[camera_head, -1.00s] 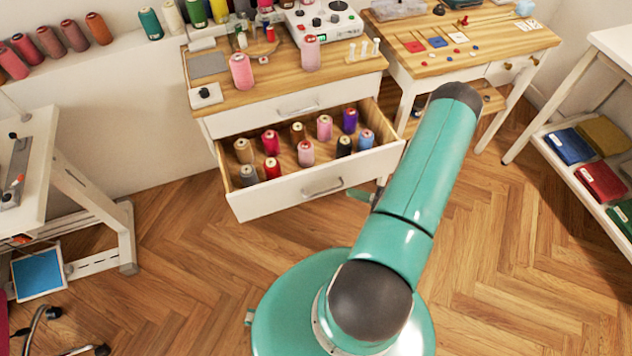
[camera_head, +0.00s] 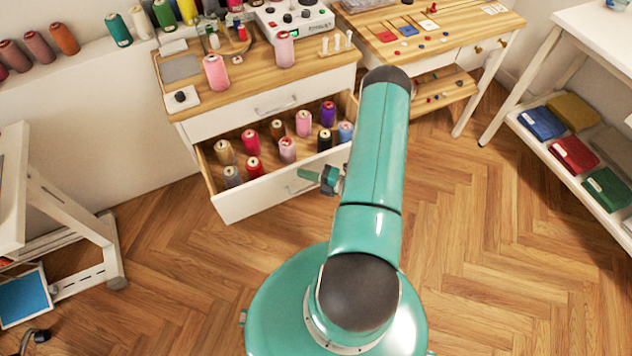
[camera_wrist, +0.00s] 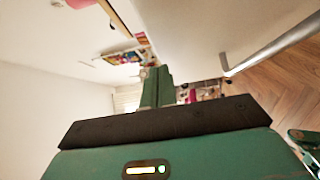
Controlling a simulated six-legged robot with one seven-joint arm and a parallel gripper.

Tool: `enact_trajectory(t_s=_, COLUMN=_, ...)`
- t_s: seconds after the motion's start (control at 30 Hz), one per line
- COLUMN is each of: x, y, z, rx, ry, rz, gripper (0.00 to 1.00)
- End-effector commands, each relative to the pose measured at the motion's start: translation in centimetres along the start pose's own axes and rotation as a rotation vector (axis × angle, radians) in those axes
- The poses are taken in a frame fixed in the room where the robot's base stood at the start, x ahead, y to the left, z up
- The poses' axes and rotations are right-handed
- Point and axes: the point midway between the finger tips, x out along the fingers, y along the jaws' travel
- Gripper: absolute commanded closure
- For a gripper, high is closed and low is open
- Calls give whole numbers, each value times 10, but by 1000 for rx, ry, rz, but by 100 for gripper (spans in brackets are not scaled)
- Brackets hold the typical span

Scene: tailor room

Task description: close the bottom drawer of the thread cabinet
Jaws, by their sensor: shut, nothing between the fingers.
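The thread cabinet (camera_head: 190,128) is white with a wooden top. Its bottom drawer (camera_head: 245,204) stands pulled out and holds several coloured thread spools. The drawer above it (camera_head: 265,108) is shut. My gripper (camera_head: 308,175) is shut and empty in front of the right part of the open drawer's front, near its handle; I cannot tell whether it touches. My forearm hides the drawer's right end. In the wrist view the shut fingers (camera_wrist: 157,88) point ahead beside a pale surface, with a metal handle bar (camera_wrist: 270,50) at the upper right.
Spools and a white device (camera_head: 295,20) stand on the cabinet top. A wooden-topped table (camera_head: 440,48) stands to the right, and a white shelf with folded cloths (camera_head: 575,152) farther right. A white table frame (camera_head: 75,215) is at left. The floor (camera_head: 500,270) is open at front right.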

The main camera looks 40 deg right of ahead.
Motion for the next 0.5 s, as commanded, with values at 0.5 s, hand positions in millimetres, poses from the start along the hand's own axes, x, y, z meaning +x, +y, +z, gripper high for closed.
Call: enact_trajectory(t_s=0.5, x=8, y=0, z=7, rx=0, ry=0, rz=0, gripper=100)
